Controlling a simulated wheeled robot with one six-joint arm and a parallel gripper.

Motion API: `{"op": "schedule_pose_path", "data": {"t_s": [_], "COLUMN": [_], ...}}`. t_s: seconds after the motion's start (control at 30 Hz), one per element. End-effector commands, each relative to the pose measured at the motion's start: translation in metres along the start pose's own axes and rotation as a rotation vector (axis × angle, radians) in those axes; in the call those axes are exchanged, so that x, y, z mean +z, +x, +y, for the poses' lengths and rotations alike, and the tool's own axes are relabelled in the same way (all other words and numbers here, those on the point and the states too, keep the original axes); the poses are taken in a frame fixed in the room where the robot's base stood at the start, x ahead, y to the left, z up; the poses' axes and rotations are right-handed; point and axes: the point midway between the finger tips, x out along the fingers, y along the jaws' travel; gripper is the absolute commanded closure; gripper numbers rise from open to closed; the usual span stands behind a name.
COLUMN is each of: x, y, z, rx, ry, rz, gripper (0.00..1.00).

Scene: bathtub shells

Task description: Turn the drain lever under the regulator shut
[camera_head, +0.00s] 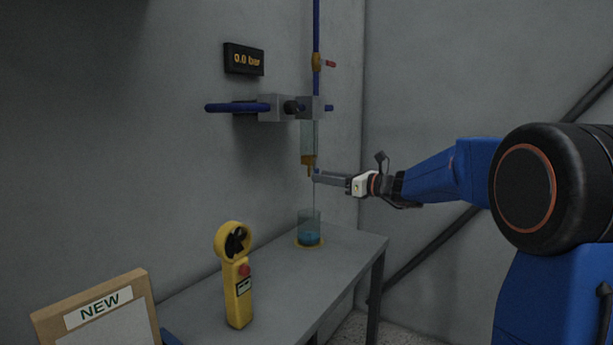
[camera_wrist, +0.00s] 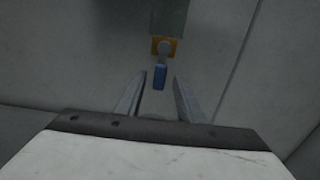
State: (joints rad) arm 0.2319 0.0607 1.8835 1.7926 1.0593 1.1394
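The drain lever is a short blue handle (camera_wrist: 160,77) hanging down from the brass drain valve (camera_wrist: 165,47) in the wrist view. In the head view the brass drain (camera_head: 308,160) sits below the clear bowl (camera_head: 308,136) of the regulator (camera_head: 308,108). A thin stream runs from the drain into a glass beaker (camera_head: 309,222) holding blue liquid. My gripper (camera_wrist: 158,78) is open and empty, its fingertips on either side of the lever in the wrist view. In the head view my gripper (camera_head: 316,178) is just below and right of the drain. Contact with the lever cannot be told.
The beaker stands on a yellow ring on the grey bench (camera_head: 275,265). A yellow handheld meter (camera_head: 238,285) stands nearer. The wall display (camera_head: 244,59) reads 0.0 bar.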

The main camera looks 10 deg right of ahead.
Motion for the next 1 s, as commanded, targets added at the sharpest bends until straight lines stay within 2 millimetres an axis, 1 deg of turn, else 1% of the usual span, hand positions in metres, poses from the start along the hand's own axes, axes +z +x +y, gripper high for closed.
{"op": "schedule_pose_path", "data": {"t_s": [0.03,0.2,0.4,0.6,0.87,0.97,1.0], "x": [-0.001,-0.001,-0.001,0.000,0.000,0.000,0.000], "y": [0.010,0.039,0.063,0.072,0.073,0.073,0.073], "z": [0.001,0.001,0.001,0.000,0.000,0.000,0.000], "rx": [0.003,0.003,0.002,0.000,0.000,0.000,0.000], "ry": [0.001,0.001,0.000,0.000,0.000,0.000,0.000], "rz": [0.000,0.000,0.000,0.000,0.000,0.000,0.000], "gripper": [0.66,0.66,0.66,0.66,0.66,0.87,0.97]}}
